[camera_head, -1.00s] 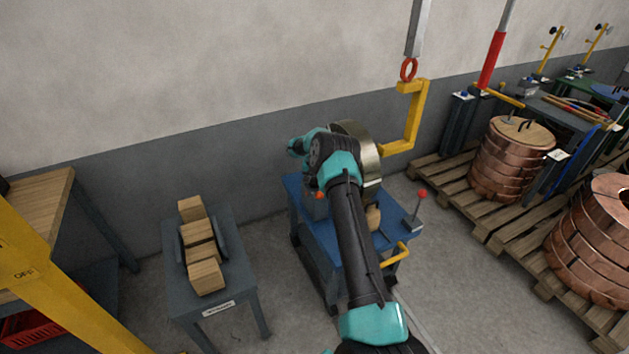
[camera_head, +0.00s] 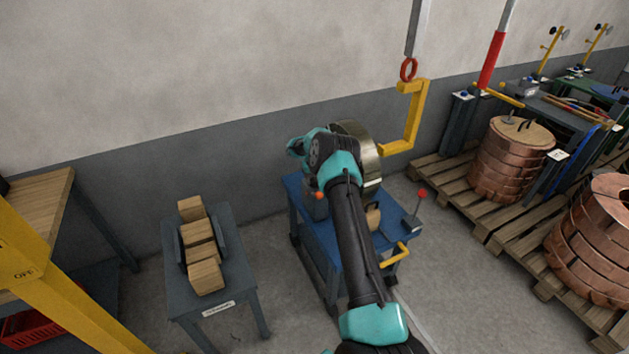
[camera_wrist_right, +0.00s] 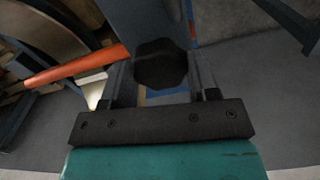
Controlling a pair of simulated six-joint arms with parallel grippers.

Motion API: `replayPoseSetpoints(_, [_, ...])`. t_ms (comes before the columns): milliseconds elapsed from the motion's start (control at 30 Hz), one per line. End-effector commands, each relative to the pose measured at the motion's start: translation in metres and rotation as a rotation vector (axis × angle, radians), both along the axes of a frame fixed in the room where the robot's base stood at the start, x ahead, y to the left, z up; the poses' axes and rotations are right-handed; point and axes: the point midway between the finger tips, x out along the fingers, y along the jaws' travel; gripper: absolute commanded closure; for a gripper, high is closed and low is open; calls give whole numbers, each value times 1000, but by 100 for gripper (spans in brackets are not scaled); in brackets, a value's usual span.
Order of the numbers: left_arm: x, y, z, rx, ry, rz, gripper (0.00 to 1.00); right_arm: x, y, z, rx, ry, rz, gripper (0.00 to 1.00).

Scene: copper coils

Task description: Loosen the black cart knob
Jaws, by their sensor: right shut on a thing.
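A metal coil ring (camera_head: 368,160) stands upright on the cart behind my wrist. My left gripper is in neither view.
An orange-red bar (camera_wrist_right: 75,68) lies left of the knob in the wrist view. A yellow hook (camera_head: 416,118) hangs by the coil ring. A grey table with wooden blocks (camera_head: 202,254) stands left. Copper coils (camera_head: 500,165) sit on pallets at the right.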

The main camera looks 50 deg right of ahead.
Motion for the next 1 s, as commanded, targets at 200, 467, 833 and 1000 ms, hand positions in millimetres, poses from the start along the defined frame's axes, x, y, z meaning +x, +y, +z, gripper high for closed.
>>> replayPoseSetpoints(200, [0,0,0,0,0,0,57,0,0,0,-1,0,1,42])
replayPoseSetpoints(467, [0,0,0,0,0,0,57,0,0,0,0,0,0,20])
replayPoseSetpoints(833, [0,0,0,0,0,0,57,0,0,8,-1,0,-1,20])
replayPoseSetpoints(1000, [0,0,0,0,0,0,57,0,-1,29,-2,-2,-1,20])
